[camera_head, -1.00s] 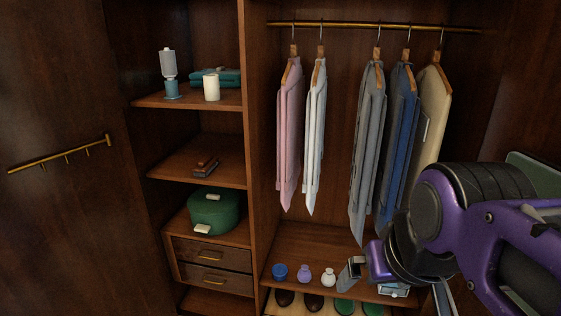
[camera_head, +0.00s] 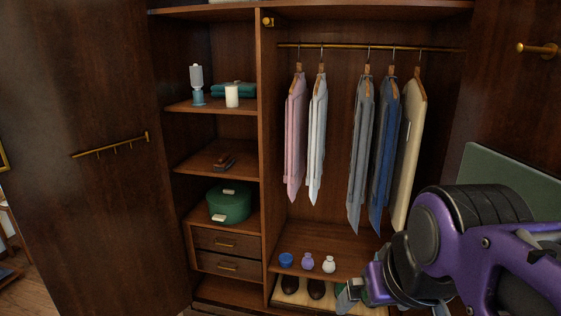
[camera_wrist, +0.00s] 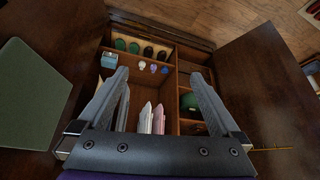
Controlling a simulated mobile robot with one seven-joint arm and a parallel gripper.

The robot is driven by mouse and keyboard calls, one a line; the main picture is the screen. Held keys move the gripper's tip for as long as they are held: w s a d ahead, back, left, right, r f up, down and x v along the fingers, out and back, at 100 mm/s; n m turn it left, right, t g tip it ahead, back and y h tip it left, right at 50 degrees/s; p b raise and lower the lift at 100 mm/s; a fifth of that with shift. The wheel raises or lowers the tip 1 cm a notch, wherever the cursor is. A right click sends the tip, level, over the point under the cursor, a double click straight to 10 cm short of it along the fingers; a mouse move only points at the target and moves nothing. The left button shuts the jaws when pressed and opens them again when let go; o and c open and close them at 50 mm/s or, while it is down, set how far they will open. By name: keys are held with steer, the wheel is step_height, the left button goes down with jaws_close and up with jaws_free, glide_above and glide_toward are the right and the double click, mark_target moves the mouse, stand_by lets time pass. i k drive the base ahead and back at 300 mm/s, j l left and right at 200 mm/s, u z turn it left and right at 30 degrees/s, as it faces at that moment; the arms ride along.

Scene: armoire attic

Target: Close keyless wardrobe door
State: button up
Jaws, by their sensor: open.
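The wardrobe (camera_head: 265,150) stands open in front of me. Its left door (camera_head: 85,215) is swung out and carries a brass rail with hooks (camera_head: 110,146). Its right door (camera_head: 505,115) is also open, with a brass peg (camera_head: 538,49) and a grey-green panel (camera_head: 510,180). In the wrist view, turned around, the left door (camera_wrist: 270,85) is on the right and the right door (camera_wrist: 60,40) on the left. My gripper (camera_wrist: 160,75) is open and empty, pointing into the wardrobe between the doors. I see no key on either door; their outer faces are hidden.
Inside hang several garments (camera_head: 363,155) on a rail. Shelves hold a green round box (camera_head: 230,206), a candle (camera_head: 232,95) and small pots (camera_head: 307,261). Shoes (camera_head: 317,289) stand below. Bare floor (camera_head: 30,290) shows beyond the left door.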

mark_target(102, 236)
steer(key=i+j+u, duration=0.1)
steer(key=u, duration=0.3)
steer(key=i+j+u, duration=0.1)
steer(key=u, duration=0.3)
steer(key=i+j+u, duration=0.1)
steer(key=u, duration=0.35)
steer(key=i+u, duration=0.3)
steer(key=i, duration=0.2)
steer(key=i+u, duration=0.3)
steer(key=i, duration=0.2)
